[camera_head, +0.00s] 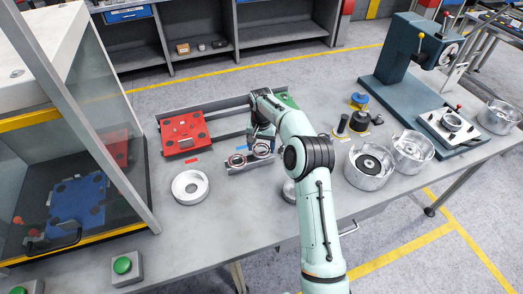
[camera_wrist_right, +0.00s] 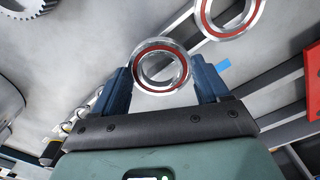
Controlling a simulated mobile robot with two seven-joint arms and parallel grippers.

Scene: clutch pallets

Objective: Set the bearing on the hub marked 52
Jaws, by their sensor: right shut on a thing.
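My right gripper (camera_head: 262,140) is over the middle of the table, shut on a bearing (camera_wrist_right: 160,41), a silver ring with a red-brown inner band. In the right wrist view the bearing sits between the two dark blue fingers (camera_wrist_right: 162,80). A second, similar bearing (camera_head: 237,160) rests on the grey holder just left of the gripper; it also shows at the top of the right wrist view (camera_wrist_right: 205,27). No marking 52 is legible, so I cannot tell which part is that hub. My left gripper is out of view.
A red pallet (camera_head: 184,126) lies at the back left, a green one (camera_head: 287,101) partly behind my arm. A silver round part (camera_head: 190,187) stands front left. Metal bowls (camera_head: 368,183) and a press (camera_head: 398,62) stand right. A glass-sided cabinet with a blue pallet (camera_head: 78,200) is left.

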